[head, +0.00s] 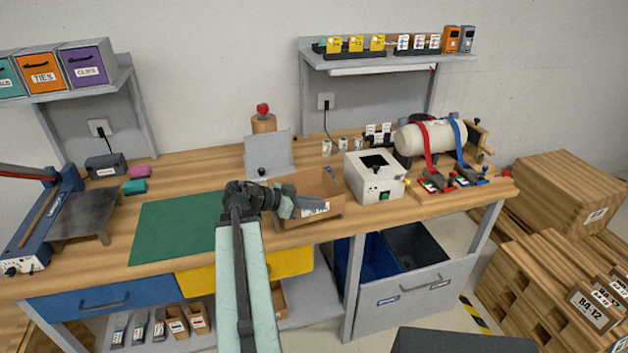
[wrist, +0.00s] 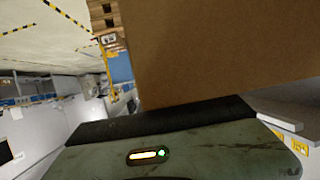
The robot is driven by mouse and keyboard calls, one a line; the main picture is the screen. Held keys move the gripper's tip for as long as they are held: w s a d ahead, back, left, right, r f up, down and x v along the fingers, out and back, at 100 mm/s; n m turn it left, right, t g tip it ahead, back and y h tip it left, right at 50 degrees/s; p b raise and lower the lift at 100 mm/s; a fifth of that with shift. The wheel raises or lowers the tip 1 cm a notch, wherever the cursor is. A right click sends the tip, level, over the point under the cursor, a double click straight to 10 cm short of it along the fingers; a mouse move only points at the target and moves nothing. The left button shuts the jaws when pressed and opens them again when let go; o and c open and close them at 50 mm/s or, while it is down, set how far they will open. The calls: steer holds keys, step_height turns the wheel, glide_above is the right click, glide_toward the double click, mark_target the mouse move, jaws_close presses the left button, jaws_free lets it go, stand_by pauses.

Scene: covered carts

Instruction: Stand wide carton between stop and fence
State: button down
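A brown carton (head: 328,188) with a white label is on or just above the wooden bench near its front edge. My gripper (head: 300,203) overlaps its near left side in the head view. In the wrist view, a plain brown carton face (wrist: 225,50) fills the upper right, close against the dark edge of the gripper's grey-green part. The far finger is hidden, so I cannot tell whether the jaws are closed on it. A grey upright plate (head: 270,148) with a small black knob stands behind and left of the carton. I cannot tell stop from fence.
A white box with a dark opening (head: 374,178) stands close right of the carton. A green mat (head: 172,226) lies clear at left. A wooden post with a red top (head: 263,124) stands behind the plate. A strapped white cylinder (head: 432,136) is at back right.

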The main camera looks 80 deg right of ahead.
steer(key=w+d+r+m+y+p, duration=0.1)
steer(key=w+d+r+p, duration=0.1)
steer(key=d+r, duration=0.1)
steer(key=shift+w+d+r+g, duration=0.3)
steer(key=shift+w+d+g, duration=0.1)
steer(key=shift+d, duration=0.25)
step_height(320, 180, down, 9)
steer(key=b, duration=0.9)
steer(key=shift+s+f, duration=0.15)
steer(key=shift+f+b, duration=0.35)
steer(key=c, duration=1.6)
jaws_free()
steer(key=shift+o, duration=0.2)
